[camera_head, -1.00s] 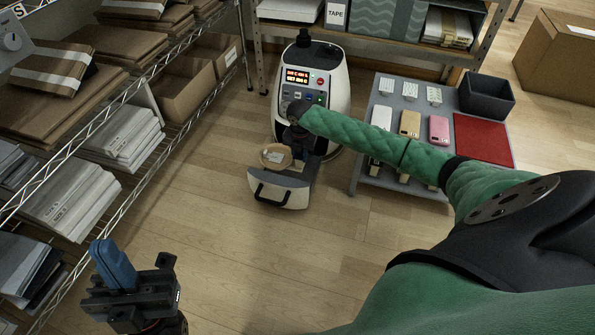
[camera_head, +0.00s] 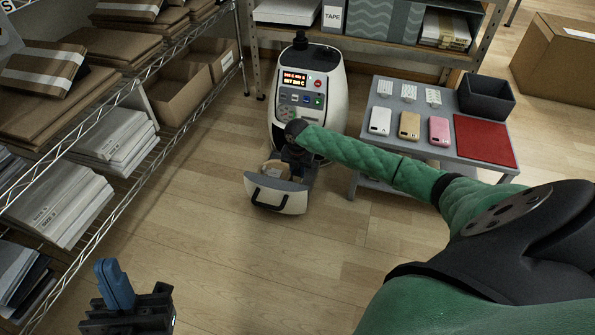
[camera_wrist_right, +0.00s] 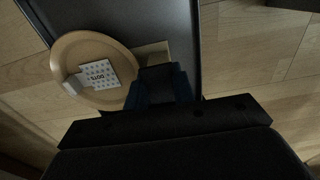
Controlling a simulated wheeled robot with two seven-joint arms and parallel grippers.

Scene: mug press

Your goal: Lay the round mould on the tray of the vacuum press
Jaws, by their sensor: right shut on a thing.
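The round mould (camera_wrist_right: 92,72) is a tan disc with a raised rim, a white label marked with dots and a small light block. In the head view the mould (camera_head: 277,167) is low inside the tray's outline, partly hidden by the tray front. My right gripper (camera_wrist_right: 161,84) is shut on the mould's edge; whether the mould touches the floor I cannot tell. My left gripper (camera_head: 117,285) is empty at lower left, its blue fingers together.
The white vacuum press (camera_head: 309,95) stands on the floor behind the tray. A grey table (camera_head: 459,90) at right bears phone cases, a red mat (camera_head: 484,140) and a dark bin (camera_head: 487,98). Wire shelving (camera_head: 105,120) stands at left. The floor in front is clear.

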